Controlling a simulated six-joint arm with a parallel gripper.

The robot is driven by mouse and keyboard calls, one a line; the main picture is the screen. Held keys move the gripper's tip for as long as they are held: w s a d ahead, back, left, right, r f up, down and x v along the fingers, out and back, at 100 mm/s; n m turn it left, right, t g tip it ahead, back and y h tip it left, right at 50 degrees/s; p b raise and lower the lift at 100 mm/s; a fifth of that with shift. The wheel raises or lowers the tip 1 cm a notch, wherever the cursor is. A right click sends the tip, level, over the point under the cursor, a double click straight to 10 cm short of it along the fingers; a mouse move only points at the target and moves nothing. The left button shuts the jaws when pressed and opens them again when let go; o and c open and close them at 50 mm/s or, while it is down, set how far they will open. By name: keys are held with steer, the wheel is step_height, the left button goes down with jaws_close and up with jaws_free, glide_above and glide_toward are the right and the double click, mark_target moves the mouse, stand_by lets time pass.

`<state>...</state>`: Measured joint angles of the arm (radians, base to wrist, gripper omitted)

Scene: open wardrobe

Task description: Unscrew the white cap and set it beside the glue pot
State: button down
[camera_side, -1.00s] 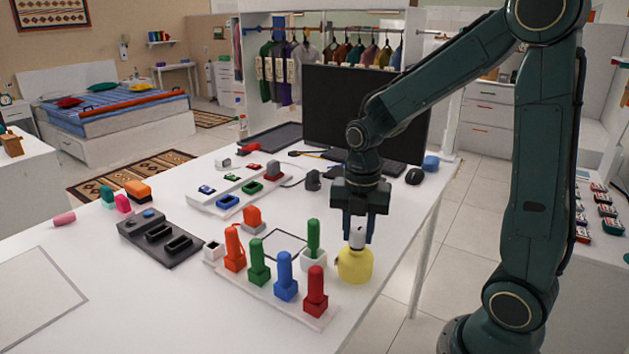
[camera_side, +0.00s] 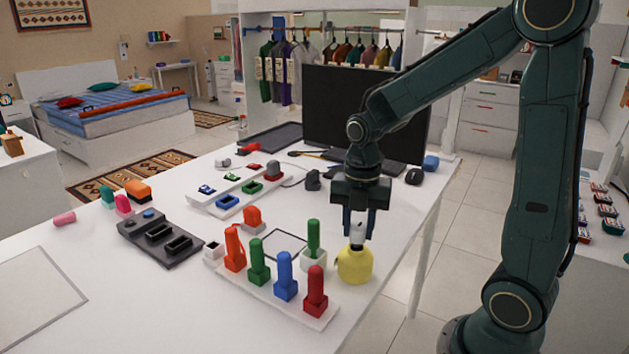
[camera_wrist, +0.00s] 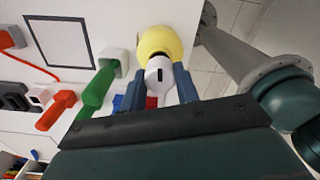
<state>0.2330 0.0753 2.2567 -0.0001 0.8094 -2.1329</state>
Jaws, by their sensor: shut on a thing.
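The yellow glue pot (camera_side: 355,266) stands upright near the right edge of the white table. The white cap (camera_side: 357,240) is at its top, between the fingers of my gripper (camera_side: 360,226), which points straight down and is shut on it. In the wrist view the cap (camera_wrist: 159,74), with a dark slot in its end, sits between the two blue-grey fingertips, with the pot (camera_wrist: 165,42) beyond it. I cannot tell whether the cap still touches the pot's neck.
A green-handled piece in a white holder (camera_side: 313,252) stands close left of the pot. A white rack (camera_side: 262,288) with red, green and blue pegs is in front. A black square outline (camera_side: 283,244) lies behind. The table edge is close on the pot's right.

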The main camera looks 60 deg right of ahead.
steer(key=shift+r, duration=0.9)
stand_by(1.2)
steer(key=shift+r, duration=1.75)
steer(key=shift+d, duration=0.1)
steer(key=d+f, duration=0.6)
steer(key=d, duration=0.1)
steer(key=shift+d+f, duration=0.15)
steer(key=shift+d, duration=0.25)
steer(key=shift+f, duration=0.2)
steer(key=shift+f, duration=3.1)
